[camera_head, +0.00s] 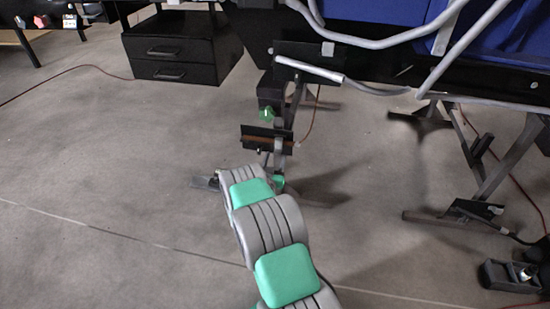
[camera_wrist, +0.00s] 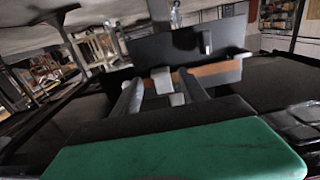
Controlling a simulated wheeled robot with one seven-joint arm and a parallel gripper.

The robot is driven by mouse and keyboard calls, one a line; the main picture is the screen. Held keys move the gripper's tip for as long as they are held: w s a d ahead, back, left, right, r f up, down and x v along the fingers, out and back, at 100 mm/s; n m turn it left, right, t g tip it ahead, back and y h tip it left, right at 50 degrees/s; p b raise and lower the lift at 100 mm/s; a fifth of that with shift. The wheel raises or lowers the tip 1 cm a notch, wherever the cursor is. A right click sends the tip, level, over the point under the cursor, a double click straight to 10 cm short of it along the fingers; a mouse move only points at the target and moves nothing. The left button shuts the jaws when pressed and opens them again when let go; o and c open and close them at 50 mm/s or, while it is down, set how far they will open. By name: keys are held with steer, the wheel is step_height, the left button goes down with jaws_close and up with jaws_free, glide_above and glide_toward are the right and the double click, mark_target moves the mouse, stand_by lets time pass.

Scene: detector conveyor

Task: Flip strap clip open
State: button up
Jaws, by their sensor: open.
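The strap clip seems to be the small pale block (camera_wrist: 161,80) in the wrist view, set against a black plate with a brown strip (camera_wrist: 216,69). My gripper (camera_wrist: 158,76) is open, with its two grey fingers on either side of the pale block. I cannot tell whether they touch it. In the head view the black part with the brown strip (camera_head: 262,142) sits on the conveyor's leg frame. My arm reaches toward it from the bottom, and my gripper cannot be made out clearly there. Whether the clip is open or closed is unclear.
A green knob (camera_head: 266,113) sits just above the brown-striped part. Pale metal tubes (camera_head: 380,42) and dark leg frames (camera_head: 490,165) are at the right. A black drawer cabinet (camera_head: 180,50) stands at the back left. The grey floor at left is mostly clear, with a red cable.

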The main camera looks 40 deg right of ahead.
mark_target(278, 147)
steer(key=x, duration=0.3)
steer(key=shift+c, duration=0.4)
jaws_close()
stand_by(1.0)
